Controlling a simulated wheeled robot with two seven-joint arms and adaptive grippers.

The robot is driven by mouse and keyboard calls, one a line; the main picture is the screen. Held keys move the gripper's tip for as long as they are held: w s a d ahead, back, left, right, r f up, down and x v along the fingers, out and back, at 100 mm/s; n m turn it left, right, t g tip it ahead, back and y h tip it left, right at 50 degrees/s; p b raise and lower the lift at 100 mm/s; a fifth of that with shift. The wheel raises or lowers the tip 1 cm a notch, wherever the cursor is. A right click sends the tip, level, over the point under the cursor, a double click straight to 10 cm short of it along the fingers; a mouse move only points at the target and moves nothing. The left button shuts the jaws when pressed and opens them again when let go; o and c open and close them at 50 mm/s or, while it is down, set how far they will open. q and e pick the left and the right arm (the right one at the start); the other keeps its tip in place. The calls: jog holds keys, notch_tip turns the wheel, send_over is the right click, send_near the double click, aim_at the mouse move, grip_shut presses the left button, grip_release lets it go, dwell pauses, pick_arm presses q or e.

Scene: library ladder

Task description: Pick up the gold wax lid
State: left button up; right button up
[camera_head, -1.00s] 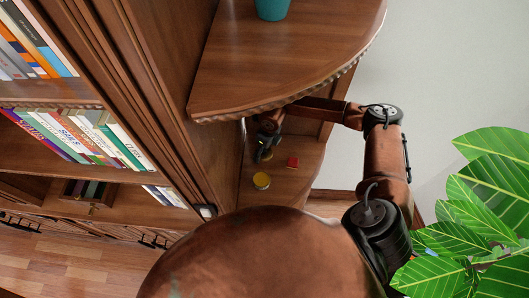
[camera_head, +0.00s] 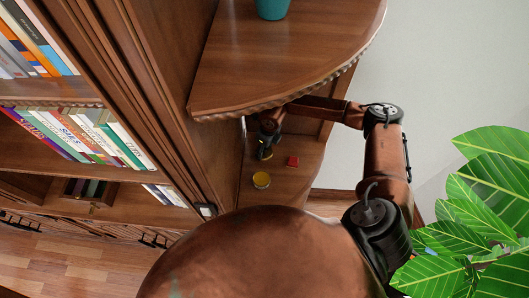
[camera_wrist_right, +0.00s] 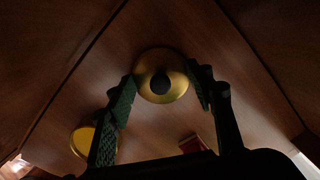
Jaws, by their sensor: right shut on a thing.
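A round gold lid (camera_wrist_right: 151,62) with a dark round spot in its middle is between the two fingers of my right gripper (camera_wrist_right: 160,85) in the right wrist view. The fingers touch it at its left and right sides, so the gripper is shut on it. In the head view my right gripper (camera_head: 265,153) is small and dark, low over the lower shelf, and the lid is mostly hidden. My left gripper is not in view.
On the lower shelf (camera_head: 285,185) stand a yellow round tin (camera_head: 261,180) and a red block (camera_head: 292,162). The curved upper shelf (camera_head: 285,60), with a teal pot (camera_head: 272,8), overhangs my right arm. A leafy plant (camera_head: 470,220) is at the right.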

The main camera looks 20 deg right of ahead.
jog(key=shift+s+f, duration=0.15)
jog(key=shift+f, duration=0.1)
jog(key=shift+c, duration=0.5)
